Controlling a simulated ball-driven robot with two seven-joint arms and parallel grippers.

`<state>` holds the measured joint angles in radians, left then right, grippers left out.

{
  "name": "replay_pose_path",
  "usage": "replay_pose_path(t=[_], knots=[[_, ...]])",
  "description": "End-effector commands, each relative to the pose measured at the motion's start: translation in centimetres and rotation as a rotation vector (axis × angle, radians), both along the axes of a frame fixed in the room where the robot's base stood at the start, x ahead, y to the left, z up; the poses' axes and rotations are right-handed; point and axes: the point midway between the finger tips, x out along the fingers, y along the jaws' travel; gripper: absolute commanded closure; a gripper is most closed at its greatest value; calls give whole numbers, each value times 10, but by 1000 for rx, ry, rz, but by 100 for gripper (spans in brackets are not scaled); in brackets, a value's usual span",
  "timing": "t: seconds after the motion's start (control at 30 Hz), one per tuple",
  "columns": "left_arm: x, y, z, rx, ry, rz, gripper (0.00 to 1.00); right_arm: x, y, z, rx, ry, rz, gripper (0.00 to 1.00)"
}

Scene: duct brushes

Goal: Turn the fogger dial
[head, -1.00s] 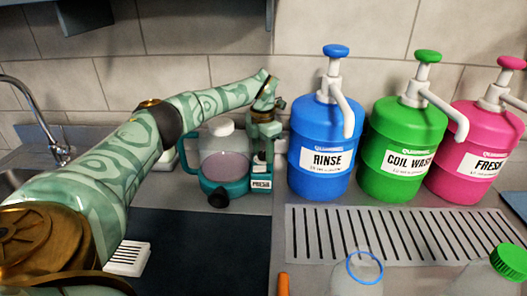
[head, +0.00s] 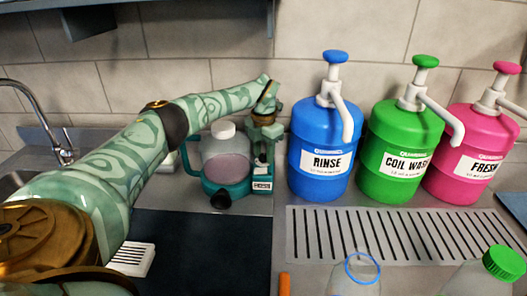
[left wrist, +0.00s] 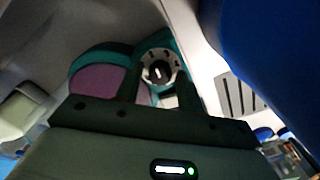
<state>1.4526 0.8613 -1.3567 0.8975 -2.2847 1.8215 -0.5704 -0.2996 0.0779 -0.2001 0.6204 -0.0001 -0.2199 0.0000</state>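The fogger (head: 226,165) stands on the counter left of the blue bottle. It has a teal base and handle, a clear tank with pinkish liquid, a white cap and a black nozzle. Its dial (left wrist: 158,71), a dark knob with a light mark inside a pale ring with dark ticks, shows in the left wrist view. My left gripper (head: 264,152) is over the right part of the fogger, pointing down. In the left wrist view its two fingers (left wrist: 159,84) are apart, with the dial between their tips; contact cannot be told. In the head view the gripper hides the dial.
A blue RINSE bottle (head: 322,160) stands close to the right of my left gripper. Green (head: 402,150) and pink (head: 478,155) pump bottles stand farther right. A slotted drain grate (head: 400,235) lies in front. A dark mat (head: 200,255) covers the front left.

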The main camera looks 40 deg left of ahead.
Motion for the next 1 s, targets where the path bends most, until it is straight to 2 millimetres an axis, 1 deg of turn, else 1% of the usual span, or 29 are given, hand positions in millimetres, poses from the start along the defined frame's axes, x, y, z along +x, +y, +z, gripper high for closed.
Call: replay_pose_path(t=[0.27, 0.33, 0.43, 0.6, 0.7, 0.83, 1.0], knots=[[0, 0, 0, 0, 1, -1, 53, 0, 0, 0, 0, 0, 0, 100], [0, 0, 3, 0, 0, -1, 53, 0, 0, 1, 0, -1, 0, 100], [0, 0, 17, 0, -1, 0, 53, 2, 0, 6, -1, -4, 0, 100], [0, 0, 51, 0, -4, 0, 53, 5, 0, 17, 0, -13, 0, 100], [0, 0, 66, -1, -2, 1, 53, 6, -1, 21, -1, -15, 0, 100], [0, 0, 75, -1, -1, 0, 53, 7, -2, 23, -2, -16, 1, 100], [0, 0, 75, -1, 1, 0, 53, 7, -3, 22, -3, -17, 1, 100]])
